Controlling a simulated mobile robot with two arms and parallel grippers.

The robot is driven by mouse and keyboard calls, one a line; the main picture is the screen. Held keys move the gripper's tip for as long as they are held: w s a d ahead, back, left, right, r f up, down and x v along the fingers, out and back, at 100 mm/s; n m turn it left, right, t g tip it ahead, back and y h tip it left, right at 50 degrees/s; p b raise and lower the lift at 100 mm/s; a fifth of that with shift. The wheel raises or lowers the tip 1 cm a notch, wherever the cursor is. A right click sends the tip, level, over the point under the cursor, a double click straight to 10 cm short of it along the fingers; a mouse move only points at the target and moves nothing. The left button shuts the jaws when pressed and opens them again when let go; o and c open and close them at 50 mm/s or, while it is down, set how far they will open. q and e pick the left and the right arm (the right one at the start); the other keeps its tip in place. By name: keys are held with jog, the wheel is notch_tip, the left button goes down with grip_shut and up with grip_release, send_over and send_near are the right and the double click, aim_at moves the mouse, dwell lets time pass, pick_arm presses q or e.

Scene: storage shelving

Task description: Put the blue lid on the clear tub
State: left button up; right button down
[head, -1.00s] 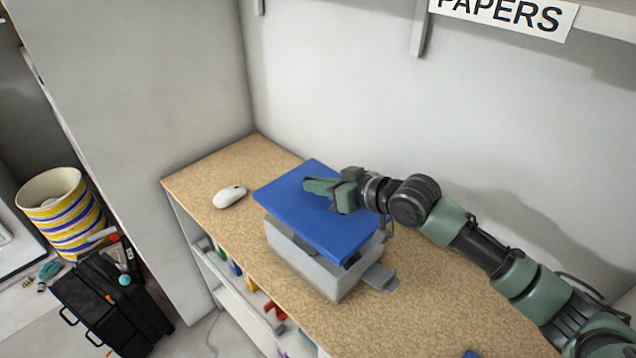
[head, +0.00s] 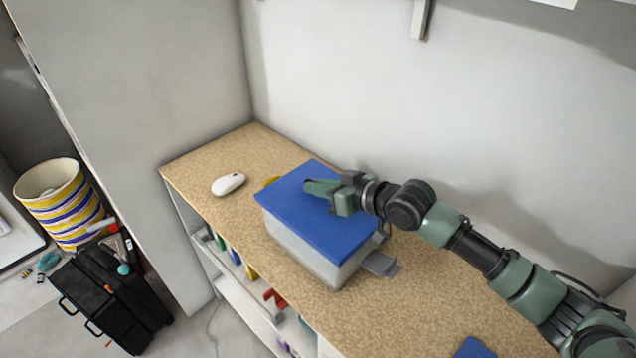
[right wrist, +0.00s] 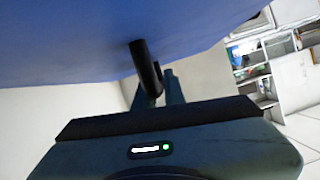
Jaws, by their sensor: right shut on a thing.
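The blue lid (head: 312,227) lies over the top of the clear tub (head: 301,257), which looks greyish and stands on the wooden top. The lid's near edge looks close against the tub's rim; I cannot tell if it is fully seated all round. My right gripper (head: 322,188) is over the lid's upper face and shut on it, with a dark bar-like part (right wrist: 146,68) between the gripper and the blue surface (right wrist: 120,40) in the right wrist view. The tub's far rim is hidden under the lid. My left gripper is not in view.
A white mouse (head: 228,184) lies left of the tub. A yellow thing (head: 271,181) shows behind the lid, a grey flat piece (head: 381,264) sits at the tub's right end. Another blue thing (head: 476,348) lies at the front right. A wall stands behind the wooden top (head: 400,312).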

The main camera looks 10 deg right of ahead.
jog(key=shift+f+b, duration=0.5)
jog(key=shift+f, duration=0.6)
jog(key=c, duration=1.4)
grip_release()
notch_tip(320, 180, up, 20)
jog(key=b, duration=0.3)
